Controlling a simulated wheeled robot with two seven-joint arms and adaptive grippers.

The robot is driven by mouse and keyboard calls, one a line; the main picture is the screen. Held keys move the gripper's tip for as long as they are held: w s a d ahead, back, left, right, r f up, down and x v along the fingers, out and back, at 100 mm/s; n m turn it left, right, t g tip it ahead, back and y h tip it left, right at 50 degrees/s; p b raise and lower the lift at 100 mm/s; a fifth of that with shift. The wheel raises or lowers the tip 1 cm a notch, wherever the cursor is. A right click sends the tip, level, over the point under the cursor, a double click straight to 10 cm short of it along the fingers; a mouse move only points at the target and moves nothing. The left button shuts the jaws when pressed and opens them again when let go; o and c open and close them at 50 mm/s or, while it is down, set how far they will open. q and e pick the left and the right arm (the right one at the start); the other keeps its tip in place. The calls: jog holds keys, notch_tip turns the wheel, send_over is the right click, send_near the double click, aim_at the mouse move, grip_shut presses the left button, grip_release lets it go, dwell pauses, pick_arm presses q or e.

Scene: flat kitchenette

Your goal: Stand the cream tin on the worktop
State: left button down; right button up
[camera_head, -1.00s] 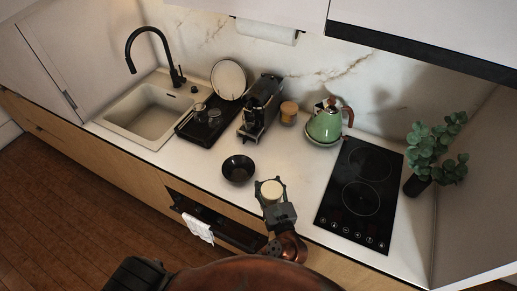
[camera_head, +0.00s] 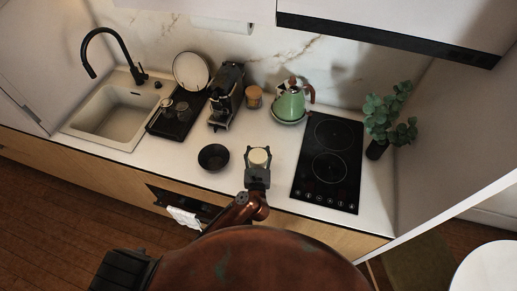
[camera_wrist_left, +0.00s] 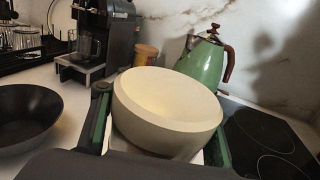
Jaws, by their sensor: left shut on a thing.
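The cream tin (camera_head: 259,157) is a short round cream-coloured container at the front of the worktop (camera_head: 180,170), between the black bowl and the hob. My left gripper (camera_head: 258,163) is shut on it, with one finger on each side. In the left wrist view the tin (camera_wrist_left: 168,112) fills the middle, a little tilted in the picture, between the dark green fingers. Its underside is hidden, so I cannot tell whether it touches the worktop. My right gripper does not show.
A black bowl (camera_head: 213,157) is just left of the gripper. Behind stand a green kettle (camera_head: 290,103), a wooden-lidded jar (camera_head: 253,97) and a coffee machine (camera_head: 226,95). The black hob (camera_head: 328,160) lies to the right. Bare worktop lies between tin and kettle.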

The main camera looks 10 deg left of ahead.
pick_arm(q)
jog(key=w+f, duration=0.1)
jog(key=f, duration=0.2)
jog(key=w+f, duration=0.1)
jog(key=f, duration=0.1)
jog(key=shift+w+a+f, duration=0.2)
jog(key=shift+w+f, duration=0.1)
jog(key=shift+f, duration=0.1)
jog(key=c, duration=1)
grip_release()
jog(key=shift+f, duration=0.15)
jog(key=shift+o, duration=0.2)
